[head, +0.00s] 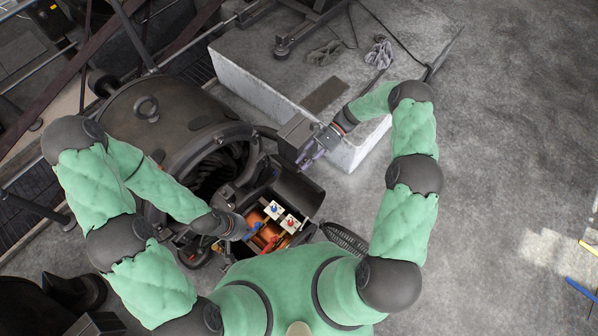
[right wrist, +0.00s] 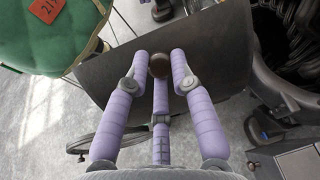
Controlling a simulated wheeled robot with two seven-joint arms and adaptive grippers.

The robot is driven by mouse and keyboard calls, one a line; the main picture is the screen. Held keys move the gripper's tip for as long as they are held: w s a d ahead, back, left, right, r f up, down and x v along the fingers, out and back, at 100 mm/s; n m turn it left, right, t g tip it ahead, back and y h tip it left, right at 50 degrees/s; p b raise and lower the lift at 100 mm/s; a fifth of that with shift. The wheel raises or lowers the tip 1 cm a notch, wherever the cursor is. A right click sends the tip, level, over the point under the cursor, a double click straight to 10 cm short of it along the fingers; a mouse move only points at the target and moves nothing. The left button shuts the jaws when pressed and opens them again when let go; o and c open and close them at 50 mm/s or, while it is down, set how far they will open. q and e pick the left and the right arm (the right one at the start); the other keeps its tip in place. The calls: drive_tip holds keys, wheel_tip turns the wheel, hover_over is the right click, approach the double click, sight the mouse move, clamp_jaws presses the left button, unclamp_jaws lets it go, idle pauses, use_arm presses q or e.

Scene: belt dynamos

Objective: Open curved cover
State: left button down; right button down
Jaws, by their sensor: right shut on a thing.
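The curved cover (head: 300,187) is a dark, bent metal plate on the dynamo (head: 170,110). It stands swung up beside an opening where copper coils and red and blue terminals (head: 274,210) show. In the right wrist view the cover (right wrist: 210,38) fills the upper middle, with a round dark knob (right wrist: 160,65) on it. My right gripper (head: 309,154) is at the cover's upper edge; its purple fingers (right wrist: 160,72) are shut around the knob. My left gripper (head: 245,229) is low at the left of the opening, beside the terminals; its fingers are too small to read.
A concrete block (head: 250,80) lies behind the cover. The dynamo's round housing and dark frame parts stand at left. Open concrete floor (head: 500,160) is at right, with blue and yellow tools (head: 582,288) at its far edge.

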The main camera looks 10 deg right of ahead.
drive_tip(key=shift+w+d+f+g+y+b, duration=0.3)
drive_tip(key=shift+w+d+f+b, duration=0.2)
drive_tip(key=shift+d+b, duration=0.35)
drive_tip(key=shift+a, duration=0.1)
drive_tip(key=c, duration=1.1)
unclamp_jaws()
drive_tip(key=shift+o, duration=0.2)
drive_tip(key=shift+w+r, duration=0.1)
drive_tip(key=v, duration=1.2)
